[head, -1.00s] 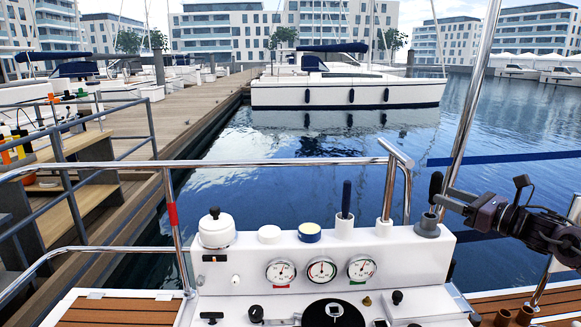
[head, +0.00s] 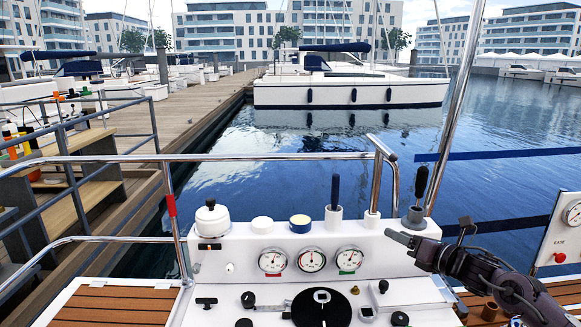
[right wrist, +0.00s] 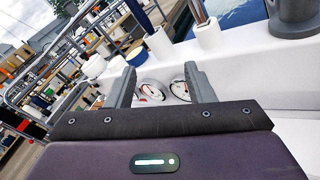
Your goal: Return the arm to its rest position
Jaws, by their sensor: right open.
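My right gripper (head: 400,238) is at the right end of the white console (head: 290,238) in the head view. Its arm comes in from the lower right. In the right wrist view its two grey fingers (right wrist: 160,88) stand apart with nothing between them. The console's gauges show beyond the fingers. In the head view a black-handled tool (head: 420,187) stands upright in a grey holder (head: 413,217) just behind the gripper, apart from the fingers as far as I can tell. My left gripper is not in view.
A blue-handled tool (head: 335,190) stands in a white cup (head: 333,213) on the console. A white pot (head: 211,219) and two low round jars stand to its left. A steel rail (head: 270,157) runs behind. A gauge panel (head: 572,225) is at the far right. Open water lies beyond.

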